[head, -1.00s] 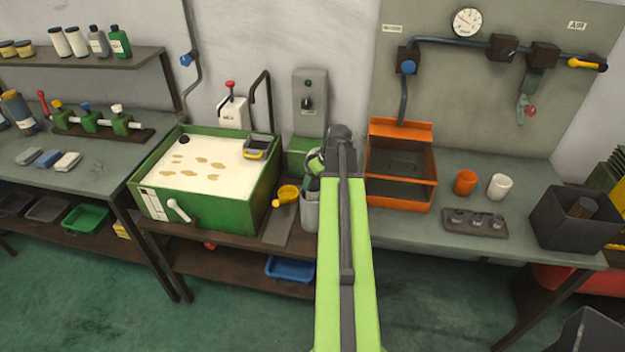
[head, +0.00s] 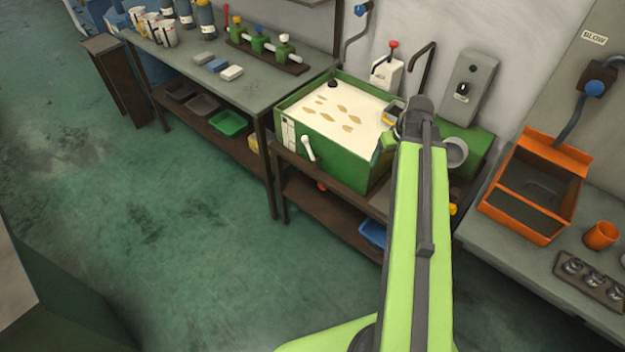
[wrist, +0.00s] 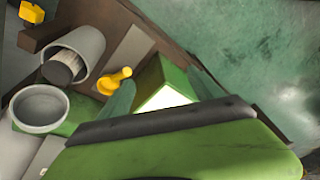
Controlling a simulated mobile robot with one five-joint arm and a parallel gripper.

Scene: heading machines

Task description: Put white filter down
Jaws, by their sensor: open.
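I cannot pick out a white filter for certain. A small white block (head: 232,73) lies beside a blue and a grey one on the left bench (head: 190,50). My gripper (wrist: 163,92) is open, with nothing visible between its fingers in the wrist view. It is above the area of the green tank (wrist: 155,80) and two grey cups. One cup (wrist: 40,108) looks empty and the other (wrist: 88,45) holds a brush. In the head view my arm hides most of the gripper. The green tank of pale liquid (head: 340,105) is just left of it.
A yellow ladle (wrist: 115,80) lies near the tank. An orange bin (head: 525,190), an orange cup (head: 601,235) and a dark tray (head: 590,278) stand on the right bench. A valve row (head: 260,48) sits behind the blocks. Green floor at left is open.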

